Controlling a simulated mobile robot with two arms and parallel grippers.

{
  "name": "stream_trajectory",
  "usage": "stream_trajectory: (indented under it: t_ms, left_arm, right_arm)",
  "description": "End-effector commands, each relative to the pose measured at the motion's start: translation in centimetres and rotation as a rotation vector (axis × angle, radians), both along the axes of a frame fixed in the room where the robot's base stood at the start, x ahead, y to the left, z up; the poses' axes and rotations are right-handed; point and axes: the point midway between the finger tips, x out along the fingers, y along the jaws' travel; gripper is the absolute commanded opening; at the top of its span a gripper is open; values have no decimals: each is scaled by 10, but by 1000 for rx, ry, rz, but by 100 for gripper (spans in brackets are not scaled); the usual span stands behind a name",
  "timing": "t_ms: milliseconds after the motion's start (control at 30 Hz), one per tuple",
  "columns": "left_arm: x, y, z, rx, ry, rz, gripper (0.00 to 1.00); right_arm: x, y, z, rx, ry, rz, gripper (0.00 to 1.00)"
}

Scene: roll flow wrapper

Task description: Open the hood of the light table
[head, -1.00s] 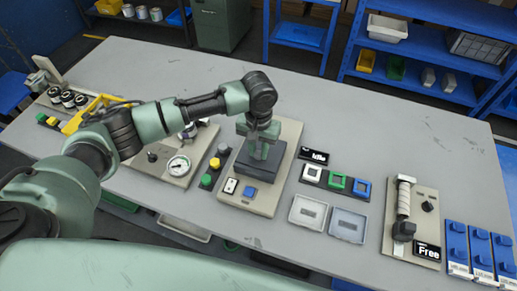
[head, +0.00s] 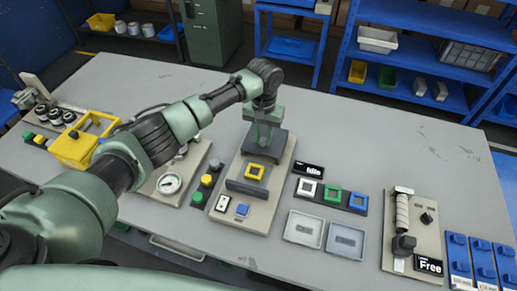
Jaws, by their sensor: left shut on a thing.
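The light table (head: 262,210) is a beige panel in the middle of the table. Its dark hood (head: 284,146) is raised at the back of the panel. A yellow square frame (head: 254,172) shows uncovered in front of it, behind a low dark wall (head: 246,188). My left gripper (head: 262,138) is at the hood, reaching down from above, and is shut on it; the exact grip is partly hidden by the fingers. My right gripper is not in view.
A gauge panel (head: 170,184) is at left, partly behind my left arm. The table behind the panel is clear.

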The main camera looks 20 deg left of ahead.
Motion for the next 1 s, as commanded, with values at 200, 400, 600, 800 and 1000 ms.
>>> stream_trajectory:
  t_ms: [200,400,600,800,1000]
  left_arm:
    - [12,0,3,0,-4,-1,0]
    - [11,0,3,0,-3,-2,0]
    - [11,0,3,0,-2,-2,45]
    - [11,0,2,-1,-2,-2,45]
    - [12,-1,17,-3,-5,-2,45]
  right_arm:
    - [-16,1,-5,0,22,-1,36]
    - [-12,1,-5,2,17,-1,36]
    - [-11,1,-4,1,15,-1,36]
    - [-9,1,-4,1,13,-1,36]
    - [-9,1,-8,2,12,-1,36]
